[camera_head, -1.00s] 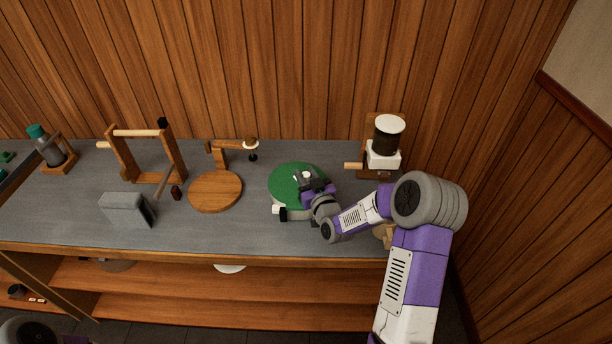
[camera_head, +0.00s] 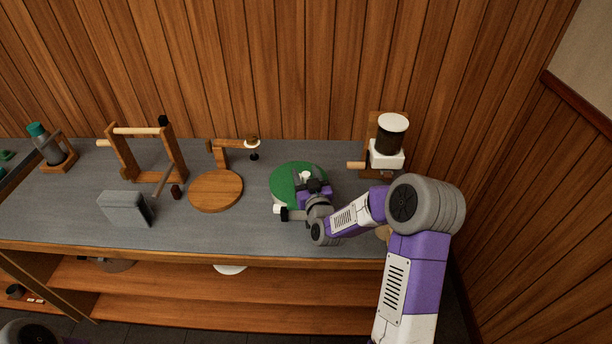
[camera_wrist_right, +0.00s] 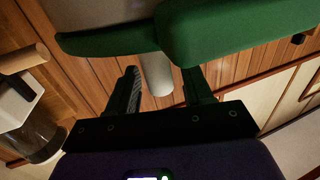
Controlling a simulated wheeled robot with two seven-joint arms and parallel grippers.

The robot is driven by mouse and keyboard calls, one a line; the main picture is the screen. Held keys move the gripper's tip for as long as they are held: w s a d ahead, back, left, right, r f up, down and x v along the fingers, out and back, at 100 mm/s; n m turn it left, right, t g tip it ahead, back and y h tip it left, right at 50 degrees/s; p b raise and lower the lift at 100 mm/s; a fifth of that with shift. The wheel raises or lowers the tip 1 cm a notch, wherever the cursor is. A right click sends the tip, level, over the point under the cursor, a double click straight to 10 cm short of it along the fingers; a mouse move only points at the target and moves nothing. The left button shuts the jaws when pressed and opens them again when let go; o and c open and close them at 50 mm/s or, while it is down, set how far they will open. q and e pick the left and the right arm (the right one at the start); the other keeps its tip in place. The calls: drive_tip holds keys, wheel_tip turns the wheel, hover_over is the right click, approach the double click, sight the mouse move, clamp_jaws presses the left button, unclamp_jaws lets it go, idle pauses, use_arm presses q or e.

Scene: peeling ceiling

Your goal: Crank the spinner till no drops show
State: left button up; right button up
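The spinner (camera_head: 285,180) is a round tub with a green lid on the bench's right half. Its green lid fills the top of the right wrist view (camera_wrist_right: 240,28), with a thin green crank arm (camera_wrist_right: 105,41) and a pale cylindrical knob (camera_wrist_right: 157,75). My right gripper (camera_head: 309,183) is over the lid's front right part. In the right wrist view its two fingers (camera_wrist_right: 162,88) stand apart on either side of the knob, with narrow gaps beside it. No drops can be made out; the tub is mostly hidden by lid and arm.
A grinder with a white top (camera_head: 393,123) stands behind my right arm. Left of the spinner are a round wooden board with an arm (camera_head: 216,191), a grey box (camera_head: 124,208), a wooden frame (camera_head: 122,160) and a bottle in a stand (camera_head: 47,149).

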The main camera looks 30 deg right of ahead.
drive_tip(key=v, duration=0.7)
drive_tip(key=shift+s, duration=0.25)
idle(0.6)
